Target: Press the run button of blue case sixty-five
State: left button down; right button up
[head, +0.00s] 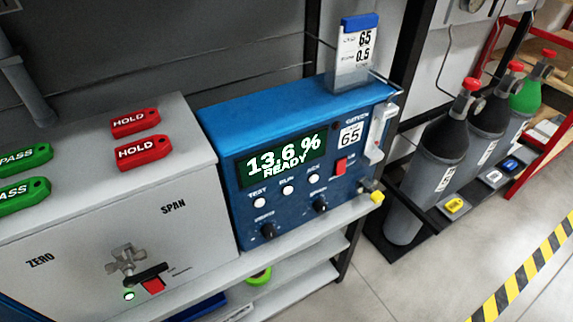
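The blue case (300,105) stands on a shelf at the centre of the head view, with a white label reading 65 (350,136). Its display (281,158) reads 13.6 % READY. Below the display is a row of three white buttons: the test button (260,202), the run button (288,190) in the middle, and a third button (314,179) whose label is blurred. All three are uncovered. Neither of my grippers shows in this view.
A blue-topped card (354,55) reading 65 stands on the case. A red switch (340,165) and dark knobs (320,204) share its front. A grey box (100,220) with red hold tags (143,152) stands close left. Gas cylinders (436,165) stand right.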

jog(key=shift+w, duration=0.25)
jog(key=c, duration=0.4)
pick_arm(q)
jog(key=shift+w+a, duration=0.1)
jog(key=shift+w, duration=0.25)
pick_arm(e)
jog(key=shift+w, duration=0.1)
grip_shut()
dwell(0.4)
